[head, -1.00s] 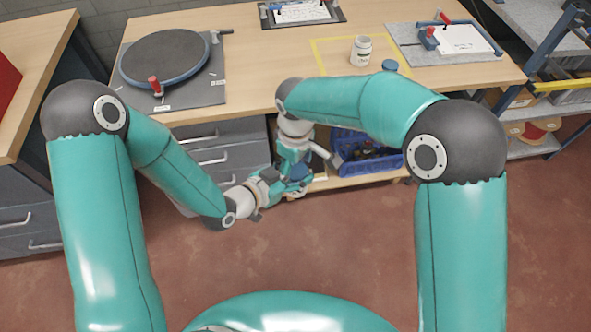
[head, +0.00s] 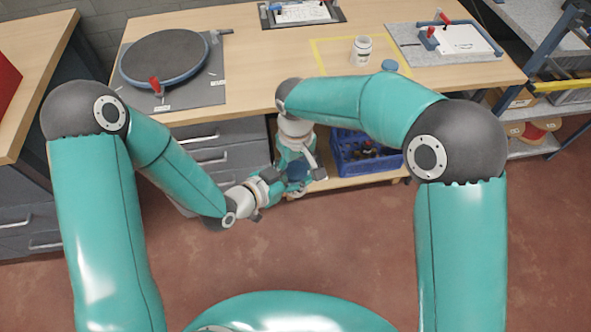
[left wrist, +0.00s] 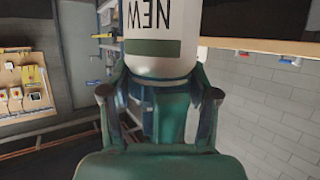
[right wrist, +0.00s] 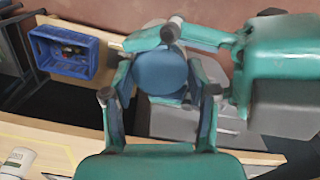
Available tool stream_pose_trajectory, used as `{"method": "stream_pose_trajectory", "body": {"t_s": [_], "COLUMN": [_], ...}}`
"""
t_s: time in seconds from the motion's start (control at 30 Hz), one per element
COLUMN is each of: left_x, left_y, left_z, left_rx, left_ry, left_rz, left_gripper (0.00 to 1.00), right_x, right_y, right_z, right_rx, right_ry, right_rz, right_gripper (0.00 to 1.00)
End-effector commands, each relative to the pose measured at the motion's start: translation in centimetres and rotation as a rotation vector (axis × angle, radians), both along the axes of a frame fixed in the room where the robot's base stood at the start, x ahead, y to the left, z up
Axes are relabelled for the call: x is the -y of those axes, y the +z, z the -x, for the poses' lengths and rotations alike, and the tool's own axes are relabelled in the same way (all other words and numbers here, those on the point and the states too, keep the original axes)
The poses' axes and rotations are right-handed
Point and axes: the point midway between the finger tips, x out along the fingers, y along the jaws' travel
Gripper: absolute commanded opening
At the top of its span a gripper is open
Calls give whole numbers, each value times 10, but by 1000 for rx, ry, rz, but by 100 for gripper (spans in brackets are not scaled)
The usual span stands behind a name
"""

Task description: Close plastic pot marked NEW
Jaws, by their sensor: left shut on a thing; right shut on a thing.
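The white pot marked NEW (left wrist: 160,25), with a dark green band, is held by my left gripper (left wrist: 159,90); its lettering appears upside down in the left wrist view. My right gripper (right wrist: 159,88) is shut on a round blue lid (right wrist: 160,72), seen from its top. In the head view the two grippers meet in front of the bench, where the blue lid (head: 297,172) shows between them. My left gripper (head: 278,186) comes from the left and my right gripper (head: 300,160) from above. The lid hides the pot's rim, so I cannot tell how far it is seated.
On the bench (head: 275,75), a second white pot (head: 361,49) stands within a yellow outline, with a blue lid (head: 389,65) beside it. A round turntable (head: 165,55) is at the left. A blue crate (head: 345,160) sits on the shelf below. The floor in front is clear.

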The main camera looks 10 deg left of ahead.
Motion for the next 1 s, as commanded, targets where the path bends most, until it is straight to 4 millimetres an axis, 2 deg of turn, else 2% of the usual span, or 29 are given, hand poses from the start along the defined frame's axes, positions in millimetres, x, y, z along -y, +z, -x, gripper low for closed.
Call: {"method": "stream_pose_trajectory", "body": {"t_s": [0.13,0.4,0.43,0.57,0.87,1.0], "left_x": [0,0,0,0,1,1], "left_y": [0,0,0,0,0,0], "left_z": [0,1,1,0,0,1], "left_rx": [0,0,0,0,1,0], "left_ry": [-1,-1,-1,-1,-4,-4], "left_rz": [0,0,0,0,0,0], "left_gripper": [0,0,0,0,0,0], "right_x": [0,0,0,0,-1,-2], "right_y": [0,0,0,0,3,17], "right_z": [-1,-1,-1,-1,-1,-1], "right_rx": [2,2,2,2,3,6], "right_ry": [-121,-129,-129,-128,-127,-127], "right_rz": [0,0,0,0,-3,-7], "right_gripper": [16,16,62,83,83,83]}}
